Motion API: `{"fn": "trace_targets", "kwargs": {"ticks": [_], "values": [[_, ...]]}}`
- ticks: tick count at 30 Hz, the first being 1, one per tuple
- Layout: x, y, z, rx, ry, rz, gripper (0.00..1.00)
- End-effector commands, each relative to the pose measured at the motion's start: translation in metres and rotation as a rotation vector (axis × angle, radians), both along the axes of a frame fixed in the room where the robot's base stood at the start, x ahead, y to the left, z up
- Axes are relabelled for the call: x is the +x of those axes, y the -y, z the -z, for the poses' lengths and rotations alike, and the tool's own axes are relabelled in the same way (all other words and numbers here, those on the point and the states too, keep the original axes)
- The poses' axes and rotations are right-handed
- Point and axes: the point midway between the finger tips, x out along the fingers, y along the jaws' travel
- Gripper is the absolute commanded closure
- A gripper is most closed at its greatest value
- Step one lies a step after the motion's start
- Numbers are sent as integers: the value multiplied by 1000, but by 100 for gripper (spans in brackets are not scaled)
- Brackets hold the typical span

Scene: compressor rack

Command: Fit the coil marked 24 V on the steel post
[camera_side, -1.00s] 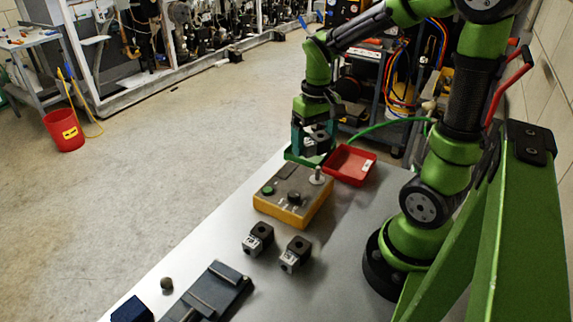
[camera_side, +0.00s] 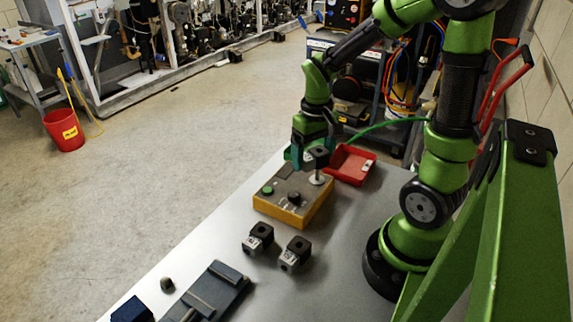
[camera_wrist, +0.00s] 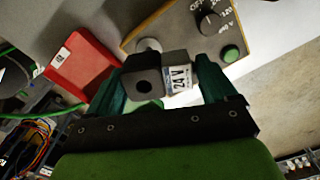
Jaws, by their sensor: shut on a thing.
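My gripper (camera_side: 310,148) is shut on a dark coil (camera_side: 319,155). In the wrist view the coil (camera_wrist: 178,80), with a black block and a pale label reading 24 V, sits between the green fingers of my gripper (camera_wrist: 165,88). The steel post (camera_side: 318,179) stands on a round base at the back right corner of the yellow test box (camera_side: 290,212). In the side view the coil is right above the post and covers its top; I cannot tell whether they touch. In the wrist view the post's round pale base (camera_wrist: 149,45) shows just beyond the coil.
Two similar coils (camera_side: 258,238) (camera_side: 295,254) lie on the bench in front of the box. A red tray (camera_side: 364,181) is right of the post. A dark slotted block (camera_side: 218,288) and a blue block (camera_side: 132,311) lie at the front left. Bench right of the box is clear.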

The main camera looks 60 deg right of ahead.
Motion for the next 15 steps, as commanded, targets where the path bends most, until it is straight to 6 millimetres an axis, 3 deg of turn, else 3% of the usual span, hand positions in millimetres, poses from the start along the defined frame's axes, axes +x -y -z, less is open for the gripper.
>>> {"fn": "trace_targets", "kwargs": {"ticks": [15], "values": [[0,0,10,0,0,0,53]]}}
